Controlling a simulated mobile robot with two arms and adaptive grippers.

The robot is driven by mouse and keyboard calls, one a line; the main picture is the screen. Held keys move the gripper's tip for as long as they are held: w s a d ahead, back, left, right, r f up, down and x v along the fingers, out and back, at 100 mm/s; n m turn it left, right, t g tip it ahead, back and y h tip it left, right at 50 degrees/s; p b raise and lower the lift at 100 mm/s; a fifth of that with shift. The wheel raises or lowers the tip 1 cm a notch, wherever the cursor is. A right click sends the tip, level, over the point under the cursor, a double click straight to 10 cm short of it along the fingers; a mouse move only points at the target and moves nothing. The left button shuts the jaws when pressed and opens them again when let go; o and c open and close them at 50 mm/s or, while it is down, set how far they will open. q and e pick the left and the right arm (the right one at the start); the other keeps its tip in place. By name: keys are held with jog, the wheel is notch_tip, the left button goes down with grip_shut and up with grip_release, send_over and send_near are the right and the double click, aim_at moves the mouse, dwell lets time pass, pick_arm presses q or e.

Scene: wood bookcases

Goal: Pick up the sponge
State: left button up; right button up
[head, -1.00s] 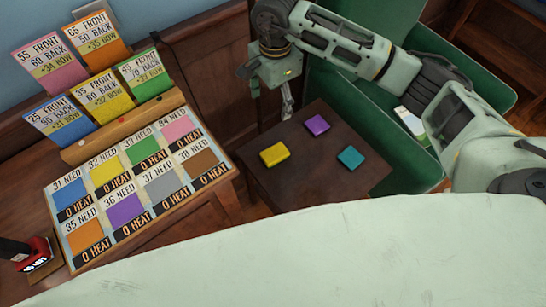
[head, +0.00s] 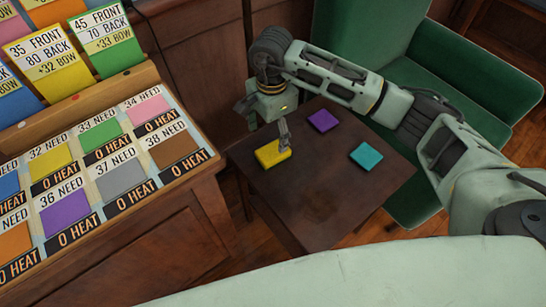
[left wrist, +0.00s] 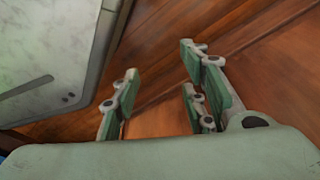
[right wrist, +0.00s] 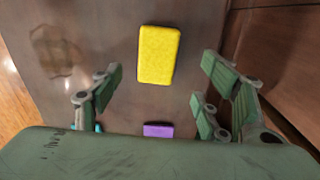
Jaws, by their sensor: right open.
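Three sponge-like blocks lie on a small dark table (head: 310,205): a yellow one (head: 272,153), a purple one (head: 322,121) and a teal one (head: 366,157). My right gripper (head: 283,137) is above the yellow block's edge in the head view. In the right wrist view, my right gripper (right wrist: 163,85) is open and empty. The yellow block (right wrist: 158,55) lies ahead of and between its fingers, and the purple block (right wrist: 158,130) is partly hidden below. My left gripper (left wrist: 160,90) is open and empty over wood in the left wrist view.
A slanted board (head: 100,180) with coloured cards stands left of the table. A green armchair (head: 400,50) is behind and right of it. A wood panel (head: 200,50) stands behind. The table's front part is clear.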

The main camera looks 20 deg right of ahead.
aim_at(273, 151)
notch_tip(273, 151, down, 7)
jog(key=shift+s+d, duration=0.1)
jog(key=shift+s, duration=0.05)
jog(key=shift+c, duration=0.5)
jog(key=c, duration=0.9)
